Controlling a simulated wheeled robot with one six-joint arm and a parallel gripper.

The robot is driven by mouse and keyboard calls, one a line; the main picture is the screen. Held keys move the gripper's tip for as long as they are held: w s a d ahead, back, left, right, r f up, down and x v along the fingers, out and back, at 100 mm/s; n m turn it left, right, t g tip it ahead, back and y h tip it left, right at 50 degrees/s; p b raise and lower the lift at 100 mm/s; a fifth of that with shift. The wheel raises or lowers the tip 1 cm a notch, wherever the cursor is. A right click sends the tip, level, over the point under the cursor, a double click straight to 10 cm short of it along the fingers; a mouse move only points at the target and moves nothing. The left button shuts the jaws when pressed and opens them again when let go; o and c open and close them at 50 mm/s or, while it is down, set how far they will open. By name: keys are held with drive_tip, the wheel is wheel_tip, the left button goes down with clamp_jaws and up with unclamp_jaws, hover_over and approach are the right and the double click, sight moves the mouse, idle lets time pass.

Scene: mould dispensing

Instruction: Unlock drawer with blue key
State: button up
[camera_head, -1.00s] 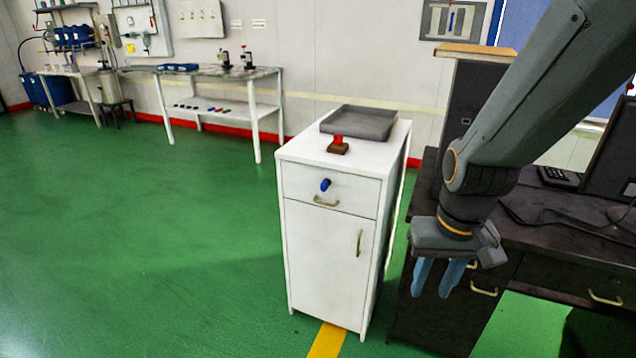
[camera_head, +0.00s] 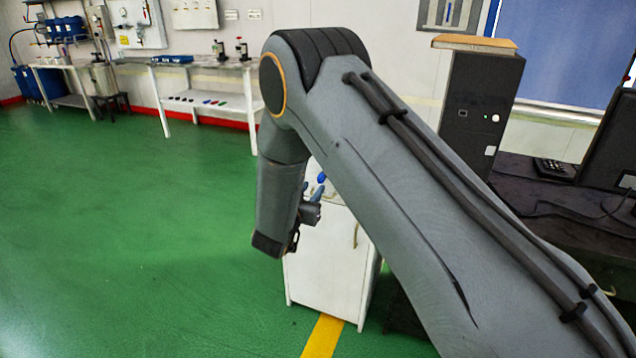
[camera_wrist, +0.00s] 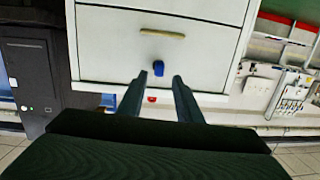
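The blue key (camera_head: 321,177) sits in the drawer front of the white cabinet (camera_head: 326,262). In the wrist view, which is upside down, the blue key (camera_wrist: 160,69) shows on the drawer front (camera_wrist: 205,50), near the pale handle (camera_wrist: 162,34). My gripper (camera_wrist: 159,77) is open, its two dark fingers apart and pointing at the drawer. The key appears between the fingertips in the picture, with gaps on both sides. Whether it lies between or beyond the tips I cannot tell. In the head view my gripper (camera_head: 312,189) is by the key, and my arm hides much of the cabinet.
The cabinet door handle (camera_head: 356,235) is below the drawer. A dark desk with a black computer tower (camera_head: 482,105) stands at right. A workbench (camera_head: 205,66) stands at the back. Green floor (camera_head: 130,220) at left is clear.

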sight(319, 180)
drive_tip(key=shift+t+h, duration=0.4)
drive_tip(key=shift+h, duration=0.4)
drive_tip(key=x, duration=0.2)
drive_tip(key=p+x, duration=0.1)
drive_tip(key=x, duration=0.3)
drive_tip(key=shift+w+a+f, duration=0.15)
drive_tip(key=shift+a+f, duration=0.05)
drive_tip(key=shift+f, duration=0.1)
clamp_jaws()
